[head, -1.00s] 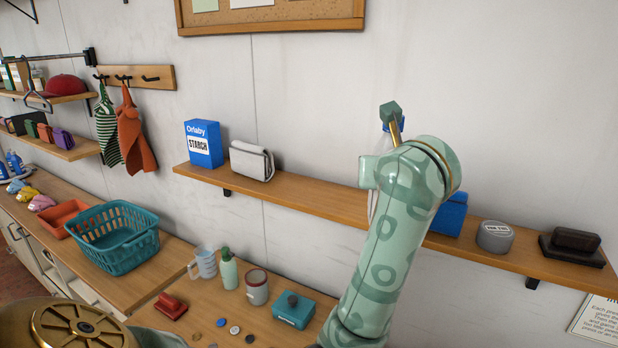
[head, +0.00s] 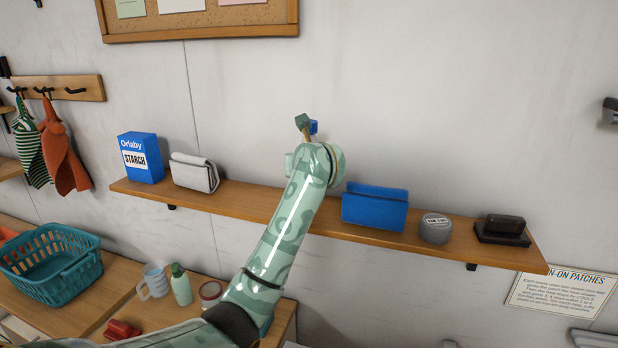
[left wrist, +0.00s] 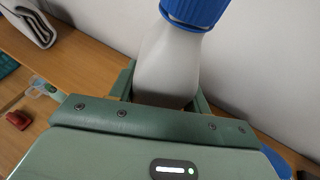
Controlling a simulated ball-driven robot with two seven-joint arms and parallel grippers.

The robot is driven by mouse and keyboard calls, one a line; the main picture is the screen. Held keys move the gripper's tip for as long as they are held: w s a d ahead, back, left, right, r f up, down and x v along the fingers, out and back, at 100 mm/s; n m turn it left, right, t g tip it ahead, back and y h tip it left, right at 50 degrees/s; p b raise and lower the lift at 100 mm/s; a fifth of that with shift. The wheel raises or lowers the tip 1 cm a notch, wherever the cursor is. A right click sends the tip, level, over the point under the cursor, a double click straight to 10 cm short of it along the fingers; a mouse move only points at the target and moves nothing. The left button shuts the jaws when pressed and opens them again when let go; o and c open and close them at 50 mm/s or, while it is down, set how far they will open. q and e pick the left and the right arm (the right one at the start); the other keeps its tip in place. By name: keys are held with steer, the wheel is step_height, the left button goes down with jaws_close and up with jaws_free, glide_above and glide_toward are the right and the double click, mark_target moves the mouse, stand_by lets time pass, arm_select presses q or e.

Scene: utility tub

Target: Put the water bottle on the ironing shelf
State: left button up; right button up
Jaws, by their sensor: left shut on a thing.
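The water bottle, white with a blue cap, shows large in the left wrist view (left wrist: 170,62). My left gripper (left wrist: 165,98) is shut on its lower body, one finger on each side. In the head view only the blue cap (head: 314,127) shows past my wrist; my arm hides the rest of the bottle. The ironing shelf (head: 250,205) is a long wooden wall board. My wrist covers its middle stretch, and I cannot tell whether the bottle touches the board. My right gripper is not in view.
On the shelf, a blue starch box (head: 141,158) and a folded white cloth item (head: 194,173) stand left of my arm. A blue case (head: 375,207), grey tin (head: 435,228) and dark brush (head: 502,229) stand right of it. A teal basket (head: 50,264) sits on the counter below.

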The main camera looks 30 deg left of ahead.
arm_select(q)
steer(key=f, duration=0.1)
steer(key=f+p, duration=0.1)
steer(key=f, duration=0.1)
steer(key=shift+w+a+f, duration=0.25)
steer(key=shift+w+a, duration=0.05)
steer(key=shift+w, duration=0.05)
steer(key=shift+s+f, duration=0.1)
steer(key=shift+f, duration=0.1)
steer(key=shift+d+f, duration=0.1)
steer(key=shift+f, duration=0.1)
steer(key=o, duration=1.2)
steer(key=shift+o, duration=0.2)
steer(key=shift+r, duration=0.3)
steer(key=v, duration=1.1)
steer(key=shift+s+d, duration=0.2)
steer(key=shift+s, duration=0.2)
